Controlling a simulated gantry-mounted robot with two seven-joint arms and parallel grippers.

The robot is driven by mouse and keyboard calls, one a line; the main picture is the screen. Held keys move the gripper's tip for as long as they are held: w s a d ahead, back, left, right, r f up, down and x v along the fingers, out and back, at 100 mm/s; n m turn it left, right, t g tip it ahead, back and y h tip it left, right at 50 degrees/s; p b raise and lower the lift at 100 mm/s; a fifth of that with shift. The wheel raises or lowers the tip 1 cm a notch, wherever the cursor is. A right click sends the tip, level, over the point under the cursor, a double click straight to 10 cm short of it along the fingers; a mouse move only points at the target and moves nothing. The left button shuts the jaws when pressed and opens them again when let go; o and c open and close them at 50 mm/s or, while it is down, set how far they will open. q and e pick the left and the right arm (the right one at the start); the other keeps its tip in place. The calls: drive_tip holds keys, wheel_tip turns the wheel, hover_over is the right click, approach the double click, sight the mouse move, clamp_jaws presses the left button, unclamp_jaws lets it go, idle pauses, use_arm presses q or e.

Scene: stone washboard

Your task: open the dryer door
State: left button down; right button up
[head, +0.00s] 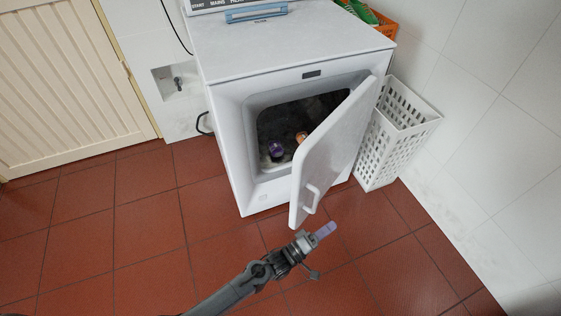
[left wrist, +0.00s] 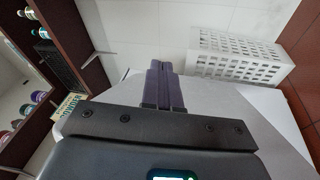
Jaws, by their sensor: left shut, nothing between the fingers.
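The white dryer (head: 228,140) stands against the wall. Its door (head: 338,140) is open, swung out toward the right, and the dark drum opening shows. A white handle (head: 311,198) is on the door's outer face near its free edge. My left gripper (head: 327,230) is in front of and below the handle, its purple fingers closed together and empty. In the left wrist view the shut fingers (left wrist: 163,85) point ahead over a pale surface, which looks like the door. Whether the gripper touches the door is unclear. My right gripper is not in view.
A white perforated basket (head: 397,130) stands right of the dryer, behind the door; it also shows in the left wrist view (left wrist: 237,58). A purple-topped item (head: 277,150) sits inside the drum. The red tiled floor (head: 150,220) is clear at left and front.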

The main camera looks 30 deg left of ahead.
use_arm(q)
drive_tip(key=s+a+r+m+g+h+p, duration=0.1)
drive_tip(key=a+r+g+h, duration=0.1)
drive_tip(key=a+r, duration=0.6)
drive_tip(key=s+a+r+m+g+h+p, duration=0.1)
drive_tip(key=a+r+g+h+p, duration=0.15)
drive_tip(key=a, duration=1.05)
drive_tip(key=s+a+r+m+g+h+p, duration=0.1)
drive_tip(key=a+r+g, duration=0.2)
drive_tip(key=a+r, duration=0.55)
drive_tip(key=s+d+f+b+x, duration=0.1)
drive_tip(key=b+x, duration=0.3)
drive_tip(key=x, duration=0.7)
drive_tip(key=shift+f, duration=0.35)
drive_tip(key=shift+d+t, duration=0.15)
drive_tip(key=shift+t, duration=0.1)
